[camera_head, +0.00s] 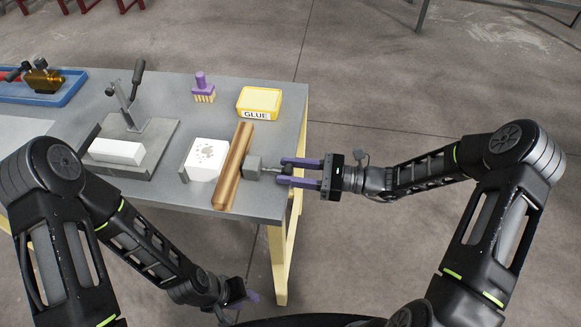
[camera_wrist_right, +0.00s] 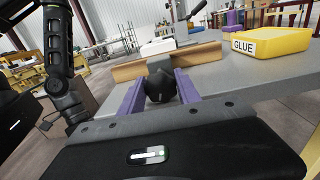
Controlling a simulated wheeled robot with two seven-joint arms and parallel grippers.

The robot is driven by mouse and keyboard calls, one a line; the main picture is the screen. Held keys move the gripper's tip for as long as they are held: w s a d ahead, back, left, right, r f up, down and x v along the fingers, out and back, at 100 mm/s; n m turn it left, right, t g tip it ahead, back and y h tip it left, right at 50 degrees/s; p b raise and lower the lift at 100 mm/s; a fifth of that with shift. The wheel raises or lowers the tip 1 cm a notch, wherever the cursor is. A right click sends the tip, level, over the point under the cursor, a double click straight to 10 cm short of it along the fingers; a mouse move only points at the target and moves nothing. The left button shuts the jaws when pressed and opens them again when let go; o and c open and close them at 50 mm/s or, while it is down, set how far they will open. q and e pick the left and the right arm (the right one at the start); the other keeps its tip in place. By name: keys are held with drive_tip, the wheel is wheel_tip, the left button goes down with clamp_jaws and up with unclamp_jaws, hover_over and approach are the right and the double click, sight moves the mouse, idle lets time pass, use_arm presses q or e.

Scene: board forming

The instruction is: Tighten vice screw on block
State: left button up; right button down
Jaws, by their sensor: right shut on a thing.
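The vice (camera_head: 254,166) sits at the table's right edge, with a grey jaw against a long brown wooden bar. A white block (camera_head: 201,170) with grey specks lies on the bar's left side. My right gripper (camera_head: 280,171) reaches in from the right, with its purple fingers on both sides of the screw's dark knob. In the right wrist view the round black screw knob (camera_wrist_right: 161,86) lies between the fingers, which are shut on it. My left gripper (camera_head: 250,297) hangs low in front of the table, away from the vice; its finger opening is unclear.
The wooden bar (camera_head: 233,165) lies between block and jaw. A yellow glue tub (camera_head: 259,101) and a purple brush (camera_head: 203,86) stand behind. A lever clamp (camera_head: 131,125) with a white block (camera_head: 117,151) is left; a blue tray (camera_head: 66,89) is far left.

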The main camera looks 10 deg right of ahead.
drive_tip(key=shift+w+m+p, duration=0.1)
drive_tip(key=shift+m+p, duration=0.55)
drive_tip(key=shift+m, duration=0.95)
drive_tip(key=c, duration=0.9)
unclamp_jaws()
drive_tip(key=shift+d, duration=0.1)
drive_tip(key=shift+o, duration=0.2)
drive_tip(key=b+v, duration=0.1)
drive_tip(key=v, duration=0.6)
drive_tip(key=shift+d, duration=0.35)
